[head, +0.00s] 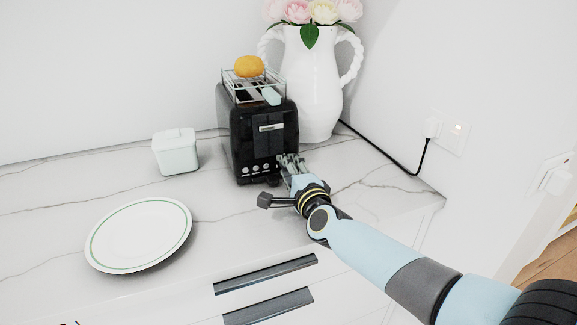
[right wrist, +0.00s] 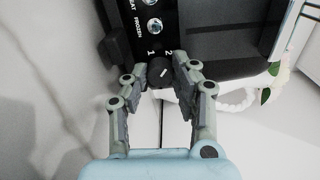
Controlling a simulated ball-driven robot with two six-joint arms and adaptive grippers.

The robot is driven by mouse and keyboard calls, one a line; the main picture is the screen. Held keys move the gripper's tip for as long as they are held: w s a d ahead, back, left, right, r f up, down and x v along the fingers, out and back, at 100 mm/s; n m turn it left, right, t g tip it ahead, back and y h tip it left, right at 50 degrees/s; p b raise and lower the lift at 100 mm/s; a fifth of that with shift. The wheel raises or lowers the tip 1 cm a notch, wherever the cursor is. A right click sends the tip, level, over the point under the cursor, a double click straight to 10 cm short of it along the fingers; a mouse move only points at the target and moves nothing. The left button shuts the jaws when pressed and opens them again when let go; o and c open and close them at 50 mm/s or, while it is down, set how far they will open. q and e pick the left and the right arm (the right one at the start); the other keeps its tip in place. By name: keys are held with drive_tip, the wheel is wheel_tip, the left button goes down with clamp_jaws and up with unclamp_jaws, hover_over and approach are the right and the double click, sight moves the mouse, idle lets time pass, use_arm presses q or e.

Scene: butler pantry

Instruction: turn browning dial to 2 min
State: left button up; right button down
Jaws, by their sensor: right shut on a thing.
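The black toaster (head: 262,120) stands on the counter with its control face toward me. Its browning dial (right wrist: 160,73) is a small dark knob on the panel, beside the printed marks 1 and 2, in the right wrist view. A pale line on the dial slants toward the side of the 2; its exact setting is too small to tell. My right gripper (head: 288,166) is at the lower right of the toaster's face. In the right wrist view its fingers (right wrist: 160,78) are on either side of the dial, shut on it. In the head view the gripper hides the dial. My left gripper is out of view.
An orange round item (head: 249,67) sits on the wire rack (head: 236,82) above the toaster. A white flower vase (head: 313,90) stands close behind, right. A lidded white box (head: 175,152) and a green-rimmed plate (head: 140,235) are left. A black cord (head: 385,157) runs to the wall socket.

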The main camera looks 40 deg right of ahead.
idle(0.4)
drive_tip(key=shift+f, duration=0.1)
drive_tip(key=c, duration=1.1)
unclamp_jaws()
drive_tip(key=shift+o, duration=0.2)
drive_tip(key=v, duration=1.2)
drive_tip(key=shift+a, duration=0.1)
